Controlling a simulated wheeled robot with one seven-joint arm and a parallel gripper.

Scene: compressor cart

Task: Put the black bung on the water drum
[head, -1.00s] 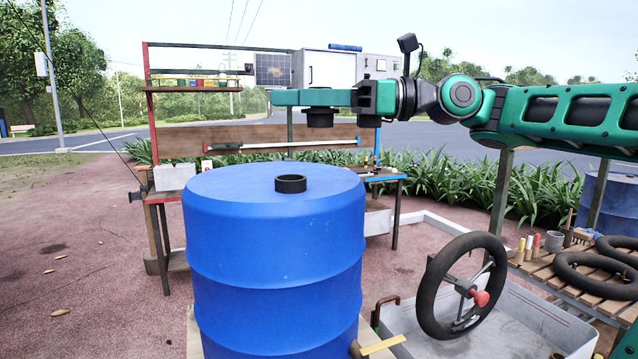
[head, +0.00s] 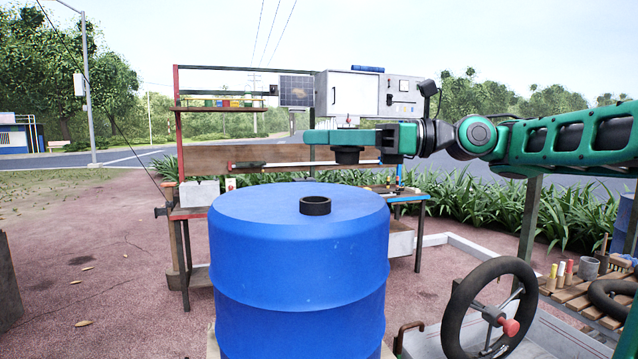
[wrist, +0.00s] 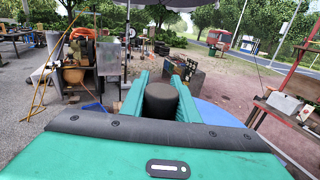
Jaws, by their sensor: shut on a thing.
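The blue water drum (head: 298,275) stands upright in the middle of the head view. A short black ring-shaped neck (head: 316,205) rises from its top, open and empty. My gripper (head: 346,142) is shut on the black bung (head: 346,156), which hangs below the green fingers. The bung is in the air above the drum, apart from it, and shows a little right of the neck in the picture. In the wrist view the bung (wrist: 160,103) sits between both fingers, and part of the blue drum top (wrist: 217,114) shows beyond them. The neck is hidden there.
A workbench (head: 195,212) with a red frame and a grey cabinet stands behind the drum. A black handwheel (head: 490,310) with a red knob is at the front right. A slatted table (head: 575,298) holds pots and rings. Air above the drum is clear.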

